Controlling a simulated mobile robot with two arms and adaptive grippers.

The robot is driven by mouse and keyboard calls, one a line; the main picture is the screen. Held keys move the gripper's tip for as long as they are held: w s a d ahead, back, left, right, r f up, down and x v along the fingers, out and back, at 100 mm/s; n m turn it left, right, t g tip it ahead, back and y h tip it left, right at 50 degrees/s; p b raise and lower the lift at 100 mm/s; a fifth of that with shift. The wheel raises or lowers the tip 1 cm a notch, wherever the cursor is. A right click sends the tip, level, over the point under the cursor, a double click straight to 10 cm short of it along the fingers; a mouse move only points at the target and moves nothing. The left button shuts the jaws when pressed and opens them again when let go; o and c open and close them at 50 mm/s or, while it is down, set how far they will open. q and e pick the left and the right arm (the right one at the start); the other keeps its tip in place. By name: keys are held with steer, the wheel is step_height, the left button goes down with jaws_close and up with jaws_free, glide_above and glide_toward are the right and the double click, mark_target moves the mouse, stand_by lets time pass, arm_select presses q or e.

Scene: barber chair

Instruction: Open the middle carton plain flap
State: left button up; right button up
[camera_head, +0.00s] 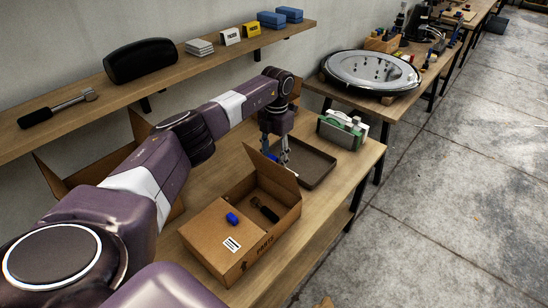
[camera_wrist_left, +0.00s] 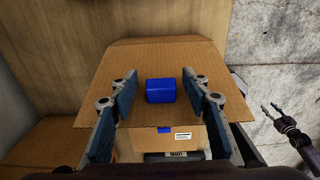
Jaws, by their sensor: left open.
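The middle carton (camera_head: 262,238) is an open brown box on the bench, marked PARTS. Its plain flap (camera_head: 270,168) stands up, tilted, at the far side; it fills the middle of the left wrist view (camera_wrist_left: 205,62). A blue tab (camera_wrist_left: 160,90) sits on that flap. My left gripper (camera_head: 274,157) is open at the flap, with its fingers (camera_wrist_left: 160,100) on either side of the tab and gaps showing. The labelled flap (camera_head: 208,232) lies flat over the near part, with its own blue tab (camera_head: 232,218). My right gripper (camera_wrist_left: 272,110) shows small at the right.
A dark tool (camera_head: 264,208) lies inside the carton. Behind it are a dark tray (camera_head: 318,172) and a green-and-white item (camera_head: 342,130). Another open carton (camera_head: 72,178) stands at the left, partly hidden by my arm. A wall shelf (camera_head: 185,72) runs above the bench.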

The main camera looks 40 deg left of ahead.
arm_select(q)
steer(key=shift+r, duration=0.15)
step_height(320, 180, up, 12)
steer(key=shift+w, duration=0.25)
steer(key=shift+f, duration=0.2)
